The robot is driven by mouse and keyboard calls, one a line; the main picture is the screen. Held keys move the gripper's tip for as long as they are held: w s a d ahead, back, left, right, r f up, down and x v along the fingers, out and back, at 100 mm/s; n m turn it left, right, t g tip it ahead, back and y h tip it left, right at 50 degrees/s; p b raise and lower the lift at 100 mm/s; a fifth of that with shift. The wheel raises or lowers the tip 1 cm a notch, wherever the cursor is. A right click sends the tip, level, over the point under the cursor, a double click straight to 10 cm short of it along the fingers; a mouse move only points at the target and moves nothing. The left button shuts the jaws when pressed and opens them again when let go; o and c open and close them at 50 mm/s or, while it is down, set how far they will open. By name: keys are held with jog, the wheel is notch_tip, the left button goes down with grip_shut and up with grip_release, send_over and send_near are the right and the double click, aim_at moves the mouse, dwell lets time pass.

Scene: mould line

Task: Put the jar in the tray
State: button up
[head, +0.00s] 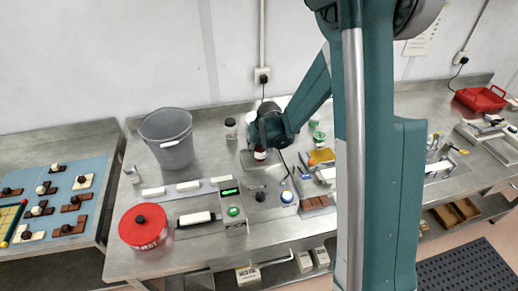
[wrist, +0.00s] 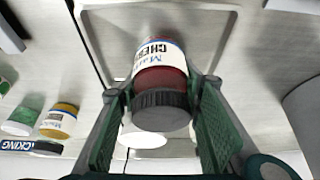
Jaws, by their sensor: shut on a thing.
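My gripper (wrist: 160,95) is shut on a jar (wrist: 160,68) with dark red contents, a white label and a grey ribbed lid. The lid faces the wrist camera. In the head view the jar (head: 260,155) hangs under the wrist, partly hidden by it. The shallow metal tray (head: 246,162) is right at the jar, partly covered by the arm. In the wrist view the tray (wrist: 215,22) lies beyond the jar. I cannot tell whether the jar touches the tray floor.
A grey bucket (head: 168,146) stands to the left, and a dark-lidded jar (head: 230,130) stands behind the tray. Green-lidded jars (head: 318,138) are to the right. A control box with a green display (head: 231,192) and a red round container (head: 143,226) are in front. A white round thing (wrist: 145,138) shows beside the jar's lid.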

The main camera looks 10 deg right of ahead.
jog(key=shift+f, duration=0.2)
jog(key=o, duration=1)
jog(key=shift+r, duration=0.1)
jog(key=shift+r, duration=0.2)
jog(key=shift+v, duration=5.95)
